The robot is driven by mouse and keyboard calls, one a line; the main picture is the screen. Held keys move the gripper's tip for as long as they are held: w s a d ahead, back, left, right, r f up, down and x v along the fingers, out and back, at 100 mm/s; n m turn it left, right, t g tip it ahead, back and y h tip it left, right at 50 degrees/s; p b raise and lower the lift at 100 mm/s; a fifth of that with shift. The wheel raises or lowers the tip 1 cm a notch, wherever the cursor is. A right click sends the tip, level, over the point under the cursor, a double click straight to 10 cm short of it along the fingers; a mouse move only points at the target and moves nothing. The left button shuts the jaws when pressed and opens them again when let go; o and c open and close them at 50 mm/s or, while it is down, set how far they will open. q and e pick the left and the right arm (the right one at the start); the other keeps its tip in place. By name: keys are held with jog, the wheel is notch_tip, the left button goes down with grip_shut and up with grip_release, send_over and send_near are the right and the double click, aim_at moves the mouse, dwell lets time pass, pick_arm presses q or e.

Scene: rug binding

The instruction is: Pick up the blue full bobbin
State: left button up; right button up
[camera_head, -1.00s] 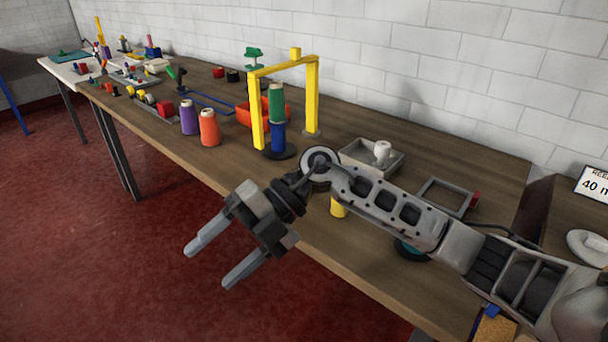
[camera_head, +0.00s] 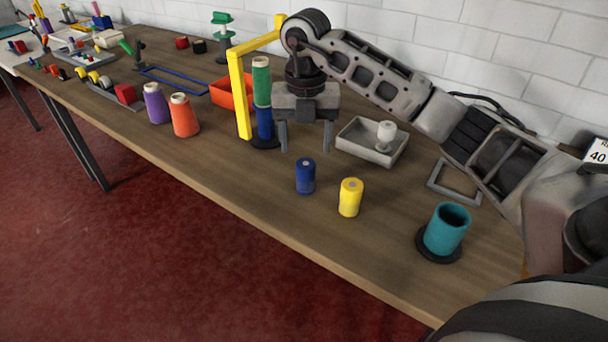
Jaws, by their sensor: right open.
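The blue bobbin (camera_head: 306,176) stands upright on the wooden table, near its front edge, left of a yellow bobbin (camera_head: 350,197). My right gripper (camera_head: 305,150) points down with its two fingers apart, open and empty. In the picture its fingertips are just above and behind the blue bobbin, not around it. Whether they line up with it in depth I cannot tell. My left gripper is not in view.
A yellow frame (camera_head: 238,95) with stacked green and blue spools (camera_head: 262,82) stands left of my gripper. A grey tray (camera_head: 352,150) holding a white spool is to the right. A teal cup (camera_head: 447,228) stands front right.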

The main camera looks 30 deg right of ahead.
aim_at(306, 163)
notch_tip(306, 163, down, 9)
jog(key=shift+f+p, duration=0.1)
jog(key=shift+p, duration=0.55)
jog(key=c, duration=1.1)
